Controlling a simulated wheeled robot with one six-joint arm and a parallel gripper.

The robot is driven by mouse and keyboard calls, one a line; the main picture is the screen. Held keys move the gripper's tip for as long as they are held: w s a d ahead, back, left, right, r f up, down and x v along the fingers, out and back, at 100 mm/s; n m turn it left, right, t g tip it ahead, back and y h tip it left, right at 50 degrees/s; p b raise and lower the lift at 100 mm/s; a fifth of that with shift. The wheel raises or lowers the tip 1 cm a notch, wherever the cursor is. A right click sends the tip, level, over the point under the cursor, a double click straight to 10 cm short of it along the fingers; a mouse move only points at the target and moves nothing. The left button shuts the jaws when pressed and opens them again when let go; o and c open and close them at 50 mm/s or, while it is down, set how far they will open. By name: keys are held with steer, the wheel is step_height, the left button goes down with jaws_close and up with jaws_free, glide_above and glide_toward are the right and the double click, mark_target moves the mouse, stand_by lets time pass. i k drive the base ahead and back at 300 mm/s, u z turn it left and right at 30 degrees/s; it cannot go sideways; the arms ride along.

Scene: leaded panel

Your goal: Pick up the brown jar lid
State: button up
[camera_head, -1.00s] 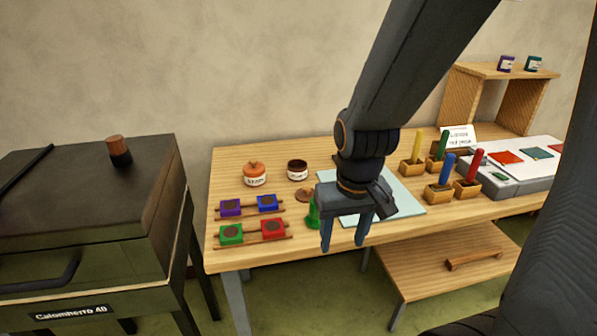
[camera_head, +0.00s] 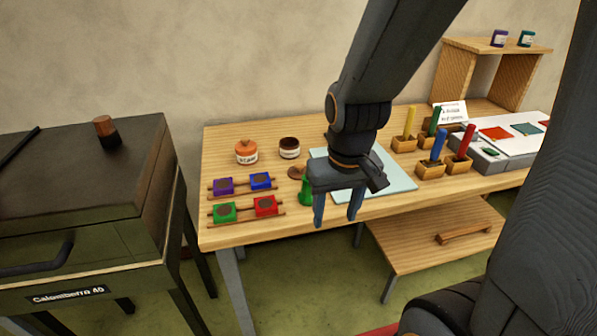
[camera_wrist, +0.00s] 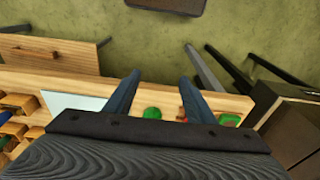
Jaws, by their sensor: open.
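The brown jar lid (camera_head: 297,172) lies on the wooden table in the head view, just left of the blue-grey sheet and partly covered by my gripper. My gripper (camera_head: 335,221) hangs in front of and to the right of the lid, near the table's front edge, with its fingers apart and nothing between them. An open white jar with dark contents (camera_head: 289,149) stands just behind the lid. In the wrist view my gripper (camera_wrist: 160,79) shows two spread fingers over the table edge and floor; I cannot make out the lid there.
A green object (camera_head: 305,190) stands close to the lid. Racks with colored blocks (camera_head: 262,206) are to the left, and a jar with an orange lid (camera_head: 246,152) is behind them. Wooden holders with colored sticks (camera_head: 430,171) are on the right. A dark kiln-like box (camera_head: 80,190) stands left.

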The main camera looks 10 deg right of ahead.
mark_target(296, 173)
steer(key=z, duration=2.05)
steer(key=i, duration=1.1)
steer(key=u, duration=3.65)
steer(key=i, duration=0.5)
